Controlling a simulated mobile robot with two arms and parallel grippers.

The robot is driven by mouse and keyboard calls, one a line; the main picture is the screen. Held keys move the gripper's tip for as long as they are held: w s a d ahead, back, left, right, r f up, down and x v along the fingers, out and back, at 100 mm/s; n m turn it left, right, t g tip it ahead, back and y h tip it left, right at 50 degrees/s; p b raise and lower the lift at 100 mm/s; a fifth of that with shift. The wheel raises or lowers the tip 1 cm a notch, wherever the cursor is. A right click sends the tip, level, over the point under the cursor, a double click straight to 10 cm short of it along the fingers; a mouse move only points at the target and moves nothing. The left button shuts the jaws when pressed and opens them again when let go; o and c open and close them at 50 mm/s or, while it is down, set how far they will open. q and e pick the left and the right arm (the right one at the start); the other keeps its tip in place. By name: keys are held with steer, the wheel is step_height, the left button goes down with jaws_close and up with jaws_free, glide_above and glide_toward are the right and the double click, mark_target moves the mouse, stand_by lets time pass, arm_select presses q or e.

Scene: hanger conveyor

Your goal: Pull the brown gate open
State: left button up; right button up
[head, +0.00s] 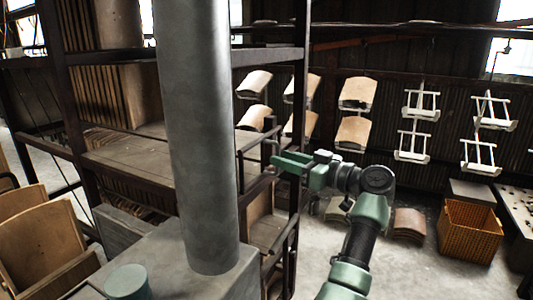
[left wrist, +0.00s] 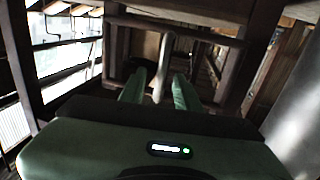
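The brown gate (head: 258,141) looks like a dark barred frame in the metal rack, left of my left gripper in the head view. In the left wrist view the gate (left wrist: 178,29) shows as a brown frame with a horizontal top bar ahead of the fingers. My left gripper (head: 291,162) is green and reaches level to the gate's bars. In the left wrist view its fingers (left wrist: 158,92) are apart, with a pale upright bar (left wrist: 161,68) between them. I cannot tell whether they touch it. My right gripper is not in view.
Dark rack posts (head: 301,110) stand close beside the left gripper. Curved wooden panels (head: 357,94) and white frames (head: 421,104) hang behind it. An orange-brown basket (head: 468,232) stands at the right. Wooden panels (head: 40,240) stand at the lower left. Some concrete floor is clear.

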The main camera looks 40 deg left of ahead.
mark_target(268, 171)
arm_select(q)
steer(key=a, duration=0.5)
steer(key=shift+s+a+p, duration=0.3)
steer(key=shift+s+p, duration=0.05)
steer(key=shift+s, duration=0.1)
jaws_close()
steer(key=shift+r, duration=0.1)
steer(key=shift+d+r, duration=0.1)
steer(key=shift+r, duration=0.05)
stand_by(0.7)
